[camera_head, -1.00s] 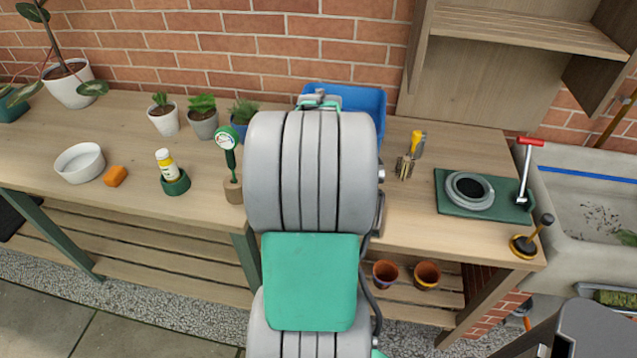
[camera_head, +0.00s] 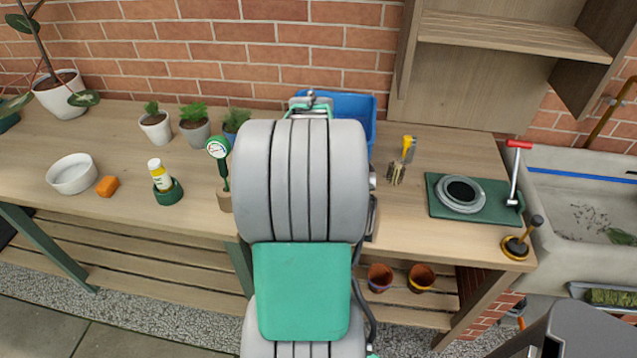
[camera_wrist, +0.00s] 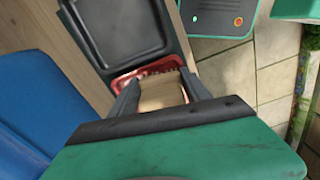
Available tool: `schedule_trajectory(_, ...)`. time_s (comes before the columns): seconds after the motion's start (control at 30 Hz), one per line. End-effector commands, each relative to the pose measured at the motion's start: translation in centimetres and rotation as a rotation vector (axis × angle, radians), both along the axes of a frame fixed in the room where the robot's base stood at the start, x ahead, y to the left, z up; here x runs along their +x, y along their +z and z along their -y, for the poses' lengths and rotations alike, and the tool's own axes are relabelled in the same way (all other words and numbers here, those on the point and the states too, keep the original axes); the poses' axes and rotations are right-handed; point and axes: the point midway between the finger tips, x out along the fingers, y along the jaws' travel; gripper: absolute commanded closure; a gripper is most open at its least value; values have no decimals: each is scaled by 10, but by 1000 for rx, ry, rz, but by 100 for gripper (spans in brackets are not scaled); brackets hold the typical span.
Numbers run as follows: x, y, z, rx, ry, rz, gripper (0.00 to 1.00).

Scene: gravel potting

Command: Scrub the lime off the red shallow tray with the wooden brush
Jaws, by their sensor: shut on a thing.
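My gripper (camera_wrist: 160,92) shows in the wrist view with its two dark fingers closed on a pale wooden block, which looks like the wooden brush (camera_wrist: 161,91). A red rim, apparently the red shallow tray (camera_wrist: 150,66), shows just beyond the brush. Most of the tray is hidden by the brush and the fingers. I cannot tell whether the bristles touch it, and no lime can be made out. In the head view my arm hides the gripper, the brush and the tray.
A blue bin (camera_head: 364,105) stands behind my arm. Potted plants (camera_head: 195,126), a white bowl (camera_head: 73,175) and a moisture gauge (camera_head: 218,149) are left of it. A green mat (camera_head: 500,207) with grey rings (camera_head: 461,195) lies right, near the sink (camera_head: 590,215).

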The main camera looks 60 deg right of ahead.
Motion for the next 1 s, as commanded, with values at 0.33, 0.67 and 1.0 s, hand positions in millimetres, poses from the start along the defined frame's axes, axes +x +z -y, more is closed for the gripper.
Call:
schedule_trajectory(0.33,4,36,-2,-2,11,1,77)
schedule_trajectory(0.67,6,62,-5,-1,19,1,77)
schedule_trajectory(1.0,7,64,-5,-2,21,1,77)
